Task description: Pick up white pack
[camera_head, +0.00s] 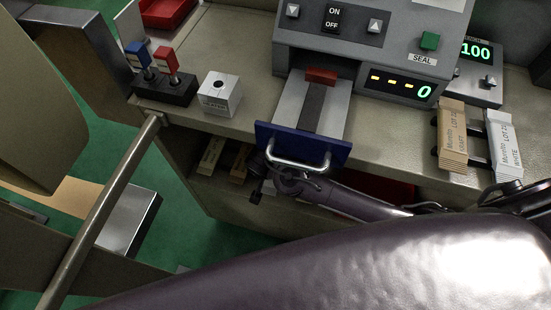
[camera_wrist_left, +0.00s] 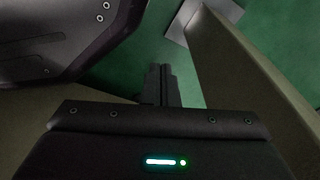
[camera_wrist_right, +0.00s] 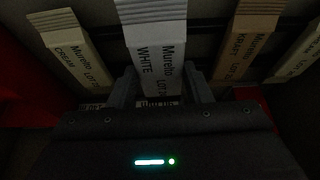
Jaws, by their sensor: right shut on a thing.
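The white pack (camera_wrist_right: 152,42), printed "Muretto WHITE", stands in a dim shelf space in the right wrist view. My right gripper (camera_wrist_right: 162,88) has a finger on each side of its lower end and is shut on it. In the head view my right arm reaches under the counter, and I cannot make out its fingertips there. Another white pack (camera_head: 505,147) lies on the counter at the right of the head view. My left gripper (camera_wrist_left: 161,80) is shut and empty, over green floor in its wrist view.
A cream pack (camera_wrist_right: 74,52) and a kraft pack (camera_wrist_right: 246,43) flank the held pack. A sealing machine (camera_head: 380,45) with a blue-fronted drawer (camera_head: 290,147) stands on the counter. A kraft pack (camera_head: 453,135) lies beside the counter's white one. A button box (camera_head: 220,93) stands left.

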